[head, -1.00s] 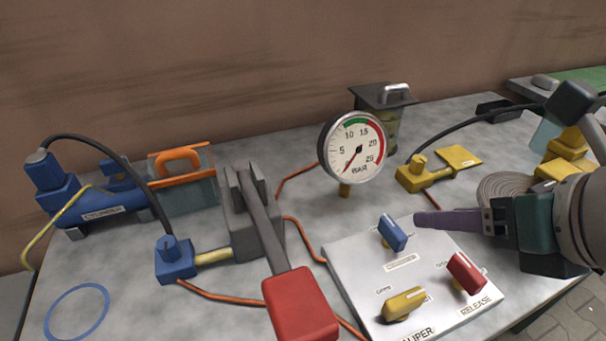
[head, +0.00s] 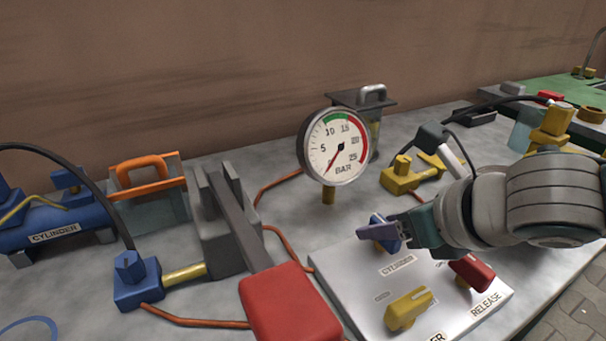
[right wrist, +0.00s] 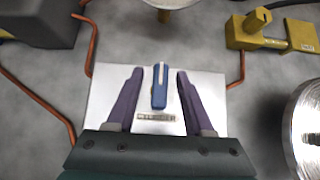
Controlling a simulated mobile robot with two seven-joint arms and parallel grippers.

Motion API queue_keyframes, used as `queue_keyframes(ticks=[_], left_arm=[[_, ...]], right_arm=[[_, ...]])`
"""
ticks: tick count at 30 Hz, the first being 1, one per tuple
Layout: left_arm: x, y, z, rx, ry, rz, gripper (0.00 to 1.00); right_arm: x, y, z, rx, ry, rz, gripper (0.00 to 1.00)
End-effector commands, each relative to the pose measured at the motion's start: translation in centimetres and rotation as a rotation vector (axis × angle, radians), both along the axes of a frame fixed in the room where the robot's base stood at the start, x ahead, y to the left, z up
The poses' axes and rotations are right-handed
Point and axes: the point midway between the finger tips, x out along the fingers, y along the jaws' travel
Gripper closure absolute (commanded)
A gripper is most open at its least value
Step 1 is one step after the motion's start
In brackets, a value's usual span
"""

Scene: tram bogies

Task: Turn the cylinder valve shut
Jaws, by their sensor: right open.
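The blue cylinder valve knob (head: 383,229) stands at the back of the white valve panel (head: 340,283), behind its label reading CYLINDER. My right gripper (head: 380,232) is at this knob and partly covers it in the head view. In the right wrist view the blue knob (right wrist: 159,86) lies between the two purple fingers of my right gripper (right wrist: 157,90), with a gap on each side. The gripper is open. The knob's white mark points away from the label. My left gripper is not in view.
A yellow knob (head: 408,310) and a red RELEASE knob (head: 472,271) stand on the same panel. A pressure gauge (head: 334,147) stands behind it, its needle near the low end. A red-handled pump lever (head: 290,305) is left of the panel. Orange hoses run across the table.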

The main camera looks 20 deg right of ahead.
Motion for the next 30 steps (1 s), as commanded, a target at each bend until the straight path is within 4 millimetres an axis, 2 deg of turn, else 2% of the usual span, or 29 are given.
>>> queue_keyframes(ticks=[7, 18, 21, 30], left_arm=[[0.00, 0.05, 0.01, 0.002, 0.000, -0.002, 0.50], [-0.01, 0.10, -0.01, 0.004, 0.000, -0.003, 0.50], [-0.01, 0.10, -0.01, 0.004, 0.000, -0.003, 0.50], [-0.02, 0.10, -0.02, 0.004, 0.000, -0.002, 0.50]], right_arm=[[0.02, 0.01, -0.01, 0.000, 0.001, 0.000, 0.50], [0.00, -0.01, -0.01, 0.001, 0.001, -0.001, 0.91], [0.00, 0.00, -0.01, 0.001, 0.001, -0.001, 1.00], [0.00, 0.01, 0.00, 0.001, 0.000, -0.001, 1.00]])
